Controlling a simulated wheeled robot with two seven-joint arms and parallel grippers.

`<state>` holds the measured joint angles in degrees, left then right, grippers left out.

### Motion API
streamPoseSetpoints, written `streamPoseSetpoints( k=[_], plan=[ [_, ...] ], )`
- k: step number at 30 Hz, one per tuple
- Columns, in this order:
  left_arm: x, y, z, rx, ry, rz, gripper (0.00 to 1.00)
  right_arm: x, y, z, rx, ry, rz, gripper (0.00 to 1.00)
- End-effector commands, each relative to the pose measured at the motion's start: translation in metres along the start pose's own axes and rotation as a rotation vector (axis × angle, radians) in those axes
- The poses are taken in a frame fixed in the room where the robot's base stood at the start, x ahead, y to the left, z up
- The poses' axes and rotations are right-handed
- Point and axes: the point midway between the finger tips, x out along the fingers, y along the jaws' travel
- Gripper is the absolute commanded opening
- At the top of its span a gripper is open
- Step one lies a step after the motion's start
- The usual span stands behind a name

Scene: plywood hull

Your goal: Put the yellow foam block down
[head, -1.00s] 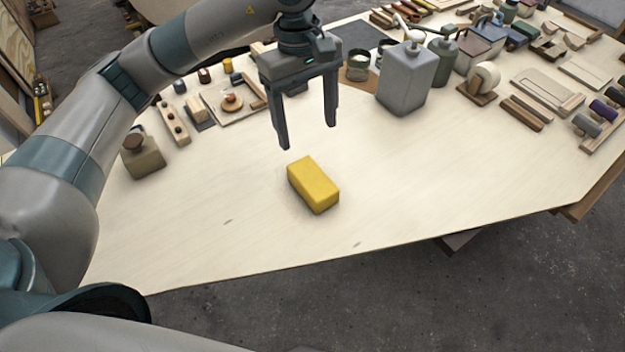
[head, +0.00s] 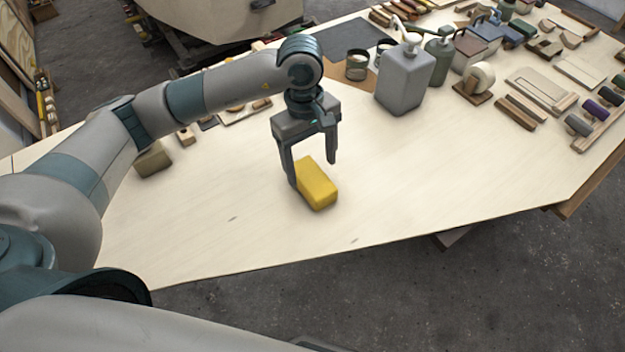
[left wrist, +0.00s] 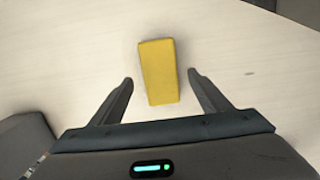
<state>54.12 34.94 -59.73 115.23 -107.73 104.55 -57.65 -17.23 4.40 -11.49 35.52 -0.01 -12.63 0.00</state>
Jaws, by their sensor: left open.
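The yellow foam block (head: 318,186) lies flat on the pale plywood table (head: 400,190), towards its front edge. My left gripper (head: 312,174) is open, pointing down just behind and above the block. In the head view one finger overlaps the block's left end. In the left wrist view the block (left wrist: 159,72) lies ahead of and between the two spread fingers of the gripper (left wrist: 160,82), with a gap on each side. I cannot tell whether the fingertips reach down beside it. My right gripper is not in view.
A grey pump bottle (head: 402,80) and a green one (head: 440,58) stand behind and to the right. A tape roll on a wooden holder (head: 474,82) and several tools fill the right back. A block-shaped item (head: 153,160) stands at the left. The table around the foam block is clear.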

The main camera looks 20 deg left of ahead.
Motion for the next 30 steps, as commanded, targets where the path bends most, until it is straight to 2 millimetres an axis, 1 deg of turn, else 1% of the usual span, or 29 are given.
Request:
streamPoseSetpoints(
  k=[4, 8, 15, 18, 22, 30],
  plan=[
    [0.001, 0.0, 0.0, 0.0, -0.001, -0.001, 0.7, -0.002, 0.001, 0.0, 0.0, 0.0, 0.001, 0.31],
    [0.006, -0.001, 0.001, -0.001, -0.002, -0.003, 0.7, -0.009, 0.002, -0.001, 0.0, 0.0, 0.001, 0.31],
    [0.027, -0.001, 0.0, -0.002, -0.002, -0.004, 0.7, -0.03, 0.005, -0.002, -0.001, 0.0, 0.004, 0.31],
    [0.04, -0.001, 0.0, -0.002, -0.002, -0.003, 0.7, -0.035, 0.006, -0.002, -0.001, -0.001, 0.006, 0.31],
    [0.05, 0.0, -0.001, -0.001, -0.001, -0.001, 0.7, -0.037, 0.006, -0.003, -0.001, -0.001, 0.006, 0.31],
    [0.052, 0.0, -0.001, 0.0, 0.0, 0.0, 0.7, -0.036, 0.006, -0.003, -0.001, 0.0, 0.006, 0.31]
  ],
)
